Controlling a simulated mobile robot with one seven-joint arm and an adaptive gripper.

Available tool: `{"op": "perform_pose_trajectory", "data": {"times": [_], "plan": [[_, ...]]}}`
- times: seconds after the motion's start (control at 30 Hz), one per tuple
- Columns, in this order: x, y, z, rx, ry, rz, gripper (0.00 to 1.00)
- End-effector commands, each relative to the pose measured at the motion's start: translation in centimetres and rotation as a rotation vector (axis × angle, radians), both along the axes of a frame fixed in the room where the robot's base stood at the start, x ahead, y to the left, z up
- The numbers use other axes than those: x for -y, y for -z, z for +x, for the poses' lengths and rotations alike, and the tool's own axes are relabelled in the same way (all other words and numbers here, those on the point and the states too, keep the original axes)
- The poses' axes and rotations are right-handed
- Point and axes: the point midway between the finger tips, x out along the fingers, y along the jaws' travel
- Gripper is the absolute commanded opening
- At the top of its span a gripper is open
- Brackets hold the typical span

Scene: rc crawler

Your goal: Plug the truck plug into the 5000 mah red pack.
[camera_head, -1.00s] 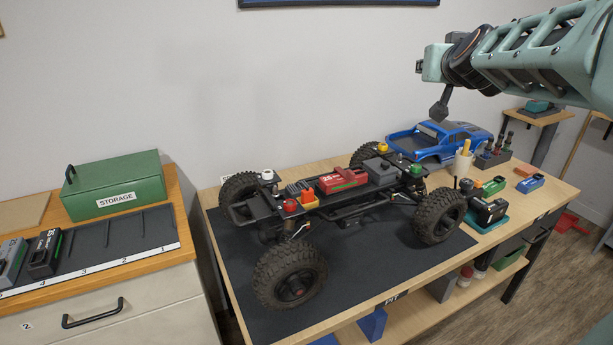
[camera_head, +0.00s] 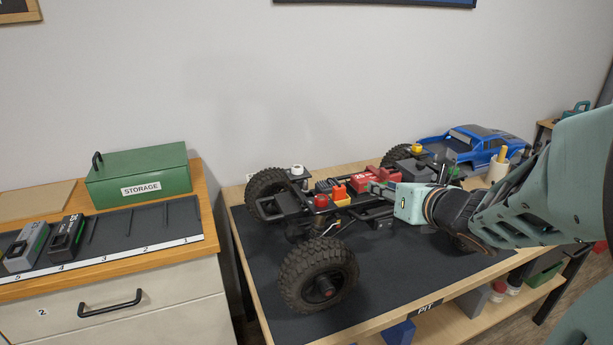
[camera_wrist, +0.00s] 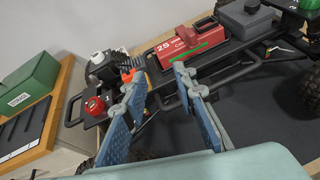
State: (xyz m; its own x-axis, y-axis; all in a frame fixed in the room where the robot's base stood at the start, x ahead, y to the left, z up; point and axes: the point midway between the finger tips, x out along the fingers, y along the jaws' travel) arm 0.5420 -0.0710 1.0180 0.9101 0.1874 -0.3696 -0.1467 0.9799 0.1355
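The red pack (camera_head: 363,181), marked 2S, lies on the truck chassis (camera_head: 375,216). It also shows in the wrist view (camera_wrist: 188,42), with a green stripe along its side. An orange plug (camera_head: 338,191) sits above a yellow holder (camera_head: 343,202) at the pack's left. In the wrist view the orange part (camera_wrist: 127,76) is partly hidden behind my left finger. My gripper (camera_wrist: 158,76) is open, its two blue-padded fingers apart beside the truck's near side, with nothing visible gripped. In the head view its tips (camera_head: 378,188) are close to the red pack.
Large black wheels (camera_head: 318,275) stand at the truck's corners on a dark mat (camera_head: 265,285). A blue body shell (camera_head: 480,146) is behind; a storage box (camera_head: 140,178) and battery rack (camera_head: 120,235) are left.

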Motion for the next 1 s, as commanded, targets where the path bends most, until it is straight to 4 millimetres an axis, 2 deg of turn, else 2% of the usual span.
{"op": "perform_pose_trajectory", "data": {"times": [0.03,0.1,0.2,0.5,0.77,1.0], "plan": [[-1.5,0.7,-0.6,0.006,-0.063,-0.049,0.26],[-3.1,1.1,-1.1,0.013,-0.127,-0.099,0.26],[-4.2,1.5,-1.0,0.018,-0.168,-0.128,0.26],[-5.5,3.1,2.7,0.017,-0.169,-0.129,0.26],[-6.1,3.7,4.3,0.018,-0.169,-0.128,0.26],[-7.1,4.8,7.2,0.017,-0.168,-0.128,0.26]]}}
